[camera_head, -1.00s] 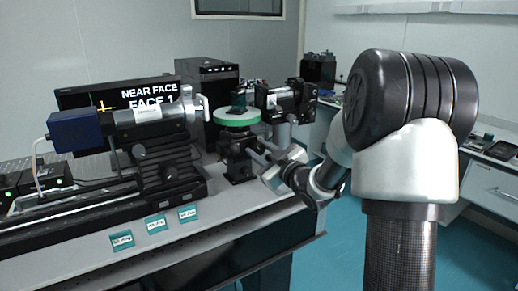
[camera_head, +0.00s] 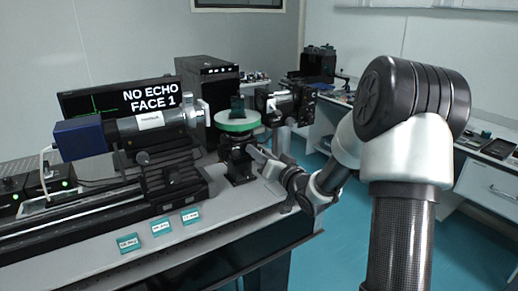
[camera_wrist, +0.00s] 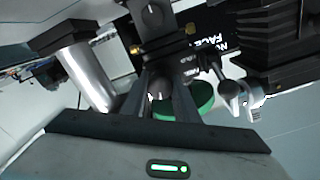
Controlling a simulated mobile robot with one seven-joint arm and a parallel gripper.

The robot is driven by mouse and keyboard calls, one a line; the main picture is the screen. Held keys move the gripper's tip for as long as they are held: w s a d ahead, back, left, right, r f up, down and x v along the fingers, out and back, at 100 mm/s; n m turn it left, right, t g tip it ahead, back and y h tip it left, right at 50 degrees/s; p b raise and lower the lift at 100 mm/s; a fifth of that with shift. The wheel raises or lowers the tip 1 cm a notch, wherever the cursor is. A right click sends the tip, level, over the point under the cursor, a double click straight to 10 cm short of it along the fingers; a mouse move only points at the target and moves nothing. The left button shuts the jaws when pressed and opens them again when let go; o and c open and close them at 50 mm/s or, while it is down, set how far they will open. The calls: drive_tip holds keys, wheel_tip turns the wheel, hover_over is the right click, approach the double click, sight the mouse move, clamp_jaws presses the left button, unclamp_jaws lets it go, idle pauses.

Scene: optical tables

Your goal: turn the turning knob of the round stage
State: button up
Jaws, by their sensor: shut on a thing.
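The round stage (camera_head: 237,127) has a green rim and a pale top, and stands on a black mount (camera_head: 238,160) on the table. A dark, glassy block (camera_head: 237,106) stands on its top. My gripper (camera_head: 252,152) reaches the mount from the right, below the green rim. In the wrist view its two dark fingers (camera_wrist: 168,96) are shut on the turning knob (camera_wrist: 157,88), a small greyish piece between the fingertips, mostly hidden by them. The green rim (camera_wrist: 203,97) shows just behind the fingers.
A blue-ended barrel instrument (camera_head: 125,130) on a black rail stands left of the stage, and a black optical unit (camera_head: 285,103) stands to its right. The monitor (camera_head: 120,98) reads "NO ECHO FACE 1". Three labelled tags (camera_head: 160,227) lie near the table's front edge.

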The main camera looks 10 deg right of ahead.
drive_tip(key=m+p, duration=0.2)
drive_tip(key=m, duration=0.2)
drive_tip(key=shift+r+m+p, duration=0.1)
drive_tip(key=shift+m+p, duration=0.2)
drive_tip(key=shift+p, duration=0.1)
drive_tip(key=m+p, duration=0.3)
drive_tip(key=m, duration=0.1)
drive_tip(key=shift+m, duration=0.3)
drive_tip(key=m+p, duration=0.3)
drive_tip(key=m, duration=0.1)
drive_tip(key=shift+m, duration=0.3)
drive_tip(key=m+p, duration=0.1)
drive_tip(key=m, duration=0.2)
drive_tip(key=shift+m+p, duration=0.3)
drive_tip(key=m+p, duration=0.1)
drive_tip(key=m, duration=0.3)
drive_tip(key=shift+m, duration=0.3)
drive_tip(key=m, duration=0.3)
drive_tip(key=shift+m, duration=0.3)
drive_tip(key=m+b, duration=0.1)
drive_tip(key=m, duration=0.3)
drive_tip(key=shift+f, duration=0.2)
drive_tip(key=shift+r+m+b, duration=0.1)
drive_tip(key=shift+m+b, duration=0.8)
drive_tip(key=shift+m, duration=1.1)
